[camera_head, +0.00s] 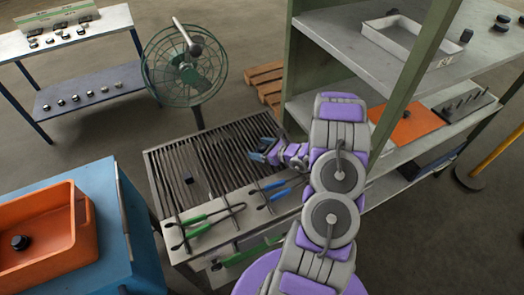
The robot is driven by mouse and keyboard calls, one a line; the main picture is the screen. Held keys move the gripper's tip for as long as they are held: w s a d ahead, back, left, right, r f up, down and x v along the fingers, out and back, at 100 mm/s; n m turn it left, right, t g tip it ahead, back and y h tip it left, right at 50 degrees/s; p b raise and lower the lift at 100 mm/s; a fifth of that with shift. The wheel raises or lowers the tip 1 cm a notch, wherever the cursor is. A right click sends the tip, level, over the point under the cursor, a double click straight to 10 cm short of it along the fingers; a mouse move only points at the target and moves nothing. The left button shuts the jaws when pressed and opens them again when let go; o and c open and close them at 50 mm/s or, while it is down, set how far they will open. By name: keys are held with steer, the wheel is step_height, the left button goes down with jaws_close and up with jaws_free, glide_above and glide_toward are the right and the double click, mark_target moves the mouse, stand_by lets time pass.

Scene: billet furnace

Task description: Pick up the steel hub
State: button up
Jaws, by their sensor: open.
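Another small dark part (20,242) lies in the orange tray (45,265) at the lower left. I cannot tell from this view which of the small dark parts is the steel hub. My gripper (262,152) has blue fingers and is open over the right side of the grate.
Green-handled tongs (205,214) and blue-handled tongs (278,190) lie along the grate table's front. A fan (185,65) stands behind. A shelf rack (390,85) rises close at right. A blue cabinet (85,185) stands left. Several small parts (75,98) line a far table.

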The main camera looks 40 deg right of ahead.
steer(key=shift+a, duration=0.15)
steer(key=shift+c, duration=1)
steer(key=shift+d+f, duration=0.15)
steer(key=shift+d, duration=0.65)
steer(key=c, duration=0.5)
steer(key=shift+a, duration=0.55)
steer(key=c, duration=0.6)
steer(key=shift+c, duration=0.6)
steer(key=shift+d, duration=0.1)
